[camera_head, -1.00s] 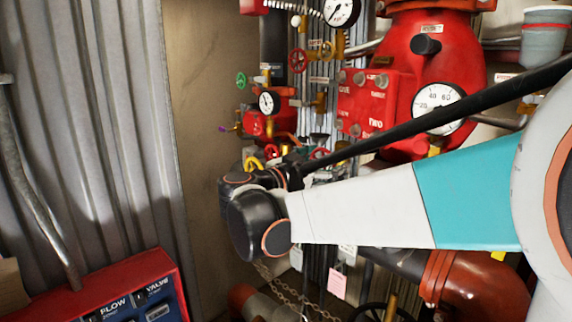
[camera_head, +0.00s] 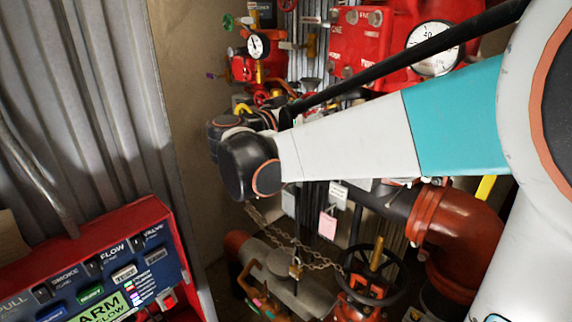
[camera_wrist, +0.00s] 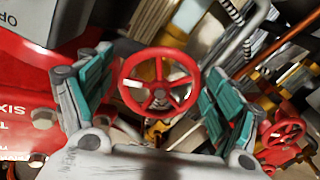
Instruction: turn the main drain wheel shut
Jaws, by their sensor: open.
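A red five-spoked handwheel (camera_wrist: 158,82) is in the middle of the wrist view, facing the camera. My gripper (camera_wrist: 157,72) is open, with one teal-padded finger on each side of this wheel. Small gaps seem to show between pads and rim; I cannot tell whether either pad touches. No label on the wheel is readable, so I cannot confirm it is the main drain. In the head view my wrist and arm hide most of the gripper area.
A second red handwheel (camera_wrist: 283,132) is at the wrist view's right. Below my arm in the head view are a black handwheel (camera_head: 375,283) with a chain (camera_head: 290,238) and a red alarm panel (camera_head: 110,265).

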